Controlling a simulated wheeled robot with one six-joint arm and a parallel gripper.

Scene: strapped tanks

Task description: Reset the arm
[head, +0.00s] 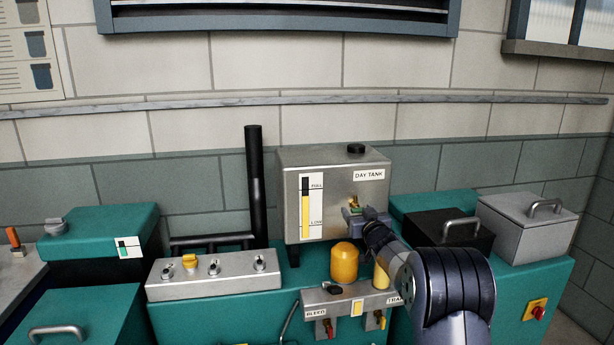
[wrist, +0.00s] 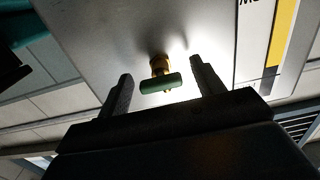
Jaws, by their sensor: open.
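My gripper (head: 358,212) is in front of the silver day tank (head: 318,168), at the right part of its front face below the DAY TANK label. In the wrist view my gripper (wrist: 160,90) is open, with its two dark fingers apart. A small brass valve with a green handle (wrist: 160,84) sits between the fingertips, and a gap shows on each side of it. The valve also shows in the head view (head: 355,207), partly hidden by my gripper. My arm reaches in from the lower right.
A yellow filter bowl (head: 344,262) and a bleed and transfer valve panel (head: 312,300) are below my gripper. A silver block with several valves (head: 215,276) and a black pipe (head: 254,185) stand left. A black box (head: 425,232) and a grey lidded box (head: 520,228) are at right.

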